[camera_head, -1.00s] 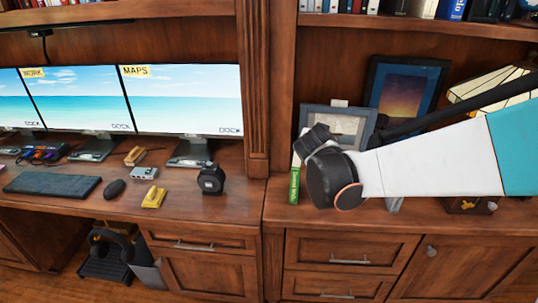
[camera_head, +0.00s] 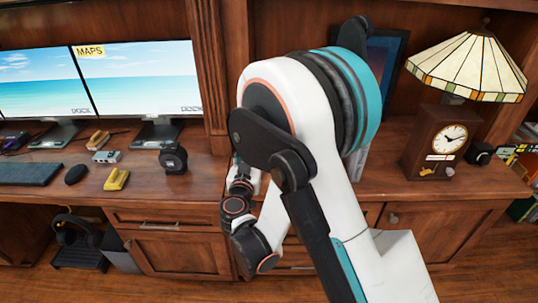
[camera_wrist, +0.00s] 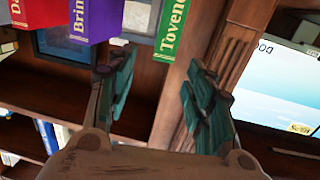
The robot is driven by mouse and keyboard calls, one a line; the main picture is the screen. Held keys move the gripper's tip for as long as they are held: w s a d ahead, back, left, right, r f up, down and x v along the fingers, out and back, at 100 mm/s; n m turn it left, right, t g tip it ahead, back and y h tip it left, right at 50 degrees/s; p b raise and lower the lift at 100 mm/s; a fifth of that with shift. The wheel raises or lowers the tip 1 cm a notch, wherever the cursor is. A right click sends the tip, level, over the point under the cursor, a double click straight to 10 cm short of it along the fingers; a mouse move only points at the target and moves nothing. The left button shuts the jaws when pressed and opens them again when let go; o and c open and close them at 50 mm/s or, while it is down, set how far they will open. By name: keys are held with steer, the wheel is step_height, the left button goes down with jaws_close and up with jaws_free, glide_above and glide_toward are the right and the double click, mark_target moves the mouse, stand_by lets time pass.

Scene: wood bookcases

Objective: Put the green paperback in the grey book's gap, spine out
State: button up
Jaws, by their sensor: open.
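The green paperback (camera_wrist: 173,38) shows at the top of the wrist view, beside a purple book (camera_wrist: 92,20) and a red book (camera_wrist: 42,12), spines facing me. Its lettering reads "Tovend", partly cut off. My gripper (camera_wrist: 160,85) is open and empty. The green paperback is past its fingertips, nearer the right finger, with no visible contact. In the head view my arm hides the green paperback and most of my gripper. I cannot make out the grey book or its gap; a pale upright thing (camera_head: 357,163) shows partly behind my arm.
A stained-glass lamp (camera_head: 468,68) and a wooden clock (camera_head: 440,140) stand on the counter to the right. A wooden pillar (camera_head: 208,75) stands left of my arm, with monitors (camera_head: 140,80) beyond. A picture frame (camera_head: 385,65) is behind my arm.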

steer(key=w+d, duration=0.1)
steer(key=w, duration=1.1)
steer(key=shift+w+f+t, duration=0.3)
steer(key=shift+w+f, duration=0.05)
steer(key=shift+f, duration=0.05)
steer(key=shift+d, duration=0.1)
jaws_close()
